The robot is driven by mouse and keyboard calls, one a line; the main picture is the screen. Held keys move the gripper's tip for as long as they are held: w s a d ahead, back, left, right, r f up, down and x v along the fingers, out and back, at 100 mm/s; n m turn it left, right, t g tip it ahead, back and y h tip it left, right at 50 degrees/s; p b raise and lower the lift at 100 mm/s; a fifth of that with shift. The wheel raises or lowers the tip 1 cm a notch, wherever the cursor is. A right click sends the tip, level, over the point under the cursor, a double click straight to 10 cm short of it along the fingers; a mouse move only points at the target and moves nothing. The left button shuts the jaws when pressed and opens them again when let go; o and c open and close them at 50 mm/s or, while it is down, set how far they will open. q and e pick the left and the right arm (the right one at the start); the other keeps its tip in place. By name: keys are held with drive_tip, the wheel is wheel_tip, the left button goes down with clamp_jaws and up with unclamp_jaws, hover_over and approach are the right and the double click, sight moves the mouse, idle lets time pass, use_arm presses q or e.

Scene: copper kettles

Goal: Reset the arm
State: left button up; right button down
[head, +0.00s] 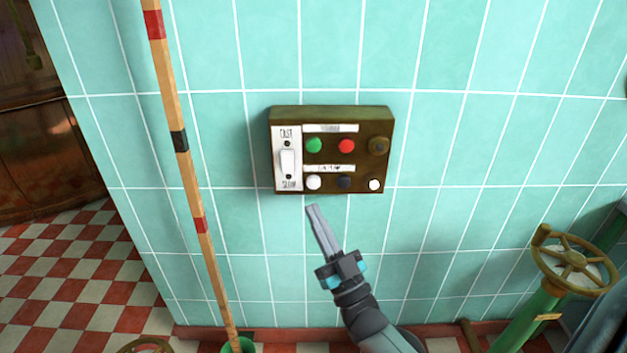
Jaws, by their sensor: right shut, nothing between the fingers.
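My right gripper (315,212) is shut and empty. Its arm comes up from the bottom of the head view, and its fingertips point up just below a control box. The control box (324,186) is brown and hangs on the tiled wall. It has a white fast/slow switch (288,161) on its left, a green button (314,145), a red button (346,146), and white and dark knobs below. The fingertips appear slightly below the box's lower edge; I cannot tell their distance from the wall. My left gripper is not in view.
A striped wooden pole (187,160) stands left of the box. A brass valve wheel (575,260) on a green pipe (527,318) is at the lower right. The red and white checkered floor (75,275) shows at the left. The turquoise wall (470,150) right of the box is bare.

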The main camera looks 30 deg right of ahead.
idle(0.8)
